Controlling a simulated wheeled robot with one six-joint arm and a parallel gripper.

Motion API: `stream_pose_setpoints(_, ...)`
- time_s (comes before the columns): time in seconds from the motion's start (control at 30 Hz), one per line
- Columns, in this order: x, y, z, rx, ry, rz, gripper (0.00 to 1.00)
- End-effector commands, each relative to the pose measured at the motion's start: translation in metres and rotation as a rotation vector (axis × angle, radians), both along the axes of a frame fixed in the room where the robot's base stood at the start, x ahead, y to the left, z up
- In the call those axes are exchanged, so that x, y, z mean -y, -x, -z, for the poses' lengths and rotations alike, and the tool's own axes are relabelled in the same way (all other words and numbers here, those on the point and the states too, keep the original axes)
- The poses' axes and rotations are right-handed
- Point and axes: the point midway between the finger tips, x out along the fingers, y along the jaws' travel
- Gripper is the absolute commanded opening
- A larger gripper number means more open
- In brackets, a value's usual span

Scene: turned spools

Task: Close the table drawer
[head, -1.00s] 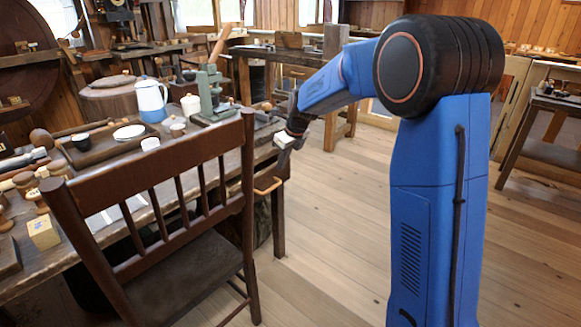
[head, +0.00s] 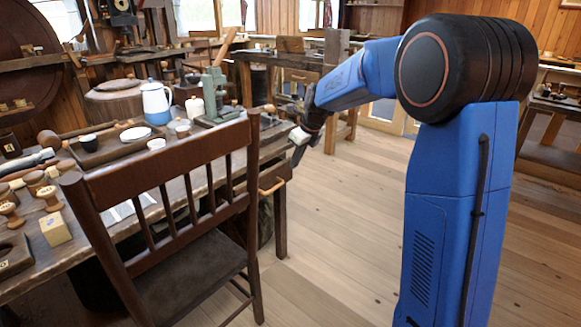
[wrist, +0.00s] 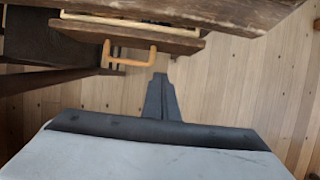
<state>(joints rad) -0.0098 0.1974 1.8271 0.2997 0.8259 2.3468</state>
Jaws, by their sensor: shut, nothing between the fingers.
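The table drawer (wrist: 130,37) stands slightly out from under the tabletop edge in the wrist view, with a pale strip of its inside showing. Its orange-brown bar handle (wrist: 128,62) sticks out from the front. The handle also shows in the head view (head: 271,187), beyond the chair back. My gripper (wrist: 161,76) is shut and empty, its fingertips just right of the handle in the wrist picture and apart from it. In the head view my gripper (head: 297,152) is above and right of the handle, by the table's end.
A dark wooden chair (head: 175,180) stands against the table in front of the drawer's left side. The tabletop (head: 90,243) holds a tray, a blue-white pot, cups and several spools. Bare floor (head: 345,230) lies open right of the table.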

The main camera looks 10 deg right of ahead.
Motion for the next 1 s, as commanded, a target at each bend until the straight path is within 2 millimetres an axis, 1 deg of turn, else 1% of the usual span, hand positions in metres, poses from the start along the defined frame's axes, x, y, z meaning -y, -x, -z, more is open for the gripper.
stream_pose_setpoints(0.03,0.002,0.002,-0.01,0.004,0.0,0.001,0.0)
stream_pose_setpoints(0.2,0.009,0.011,-0.036,0.002,0.0,0.002,0.0)
stream_pose_setpoints(0.3,0.012,0.015,-0.048,0.003,0.001,0.002,0.0)
stream_pose_setpoints(0.4,0.013,0.018,-0.056,0.001,0.001,0.0,0.0)
stream_pose_setpoints(0.57,0.013,0.021,-0.061,0.008,0.0,-0.02,0.0)
stream_pose_setpoints(0.67,0.009,0.026,-0.06,0.034,0.0,-0.085,0.0)
stream_pose_setpoints(1.0,-0.018,0.049,-0.052,0.249,0.036,-0.494,0.0)
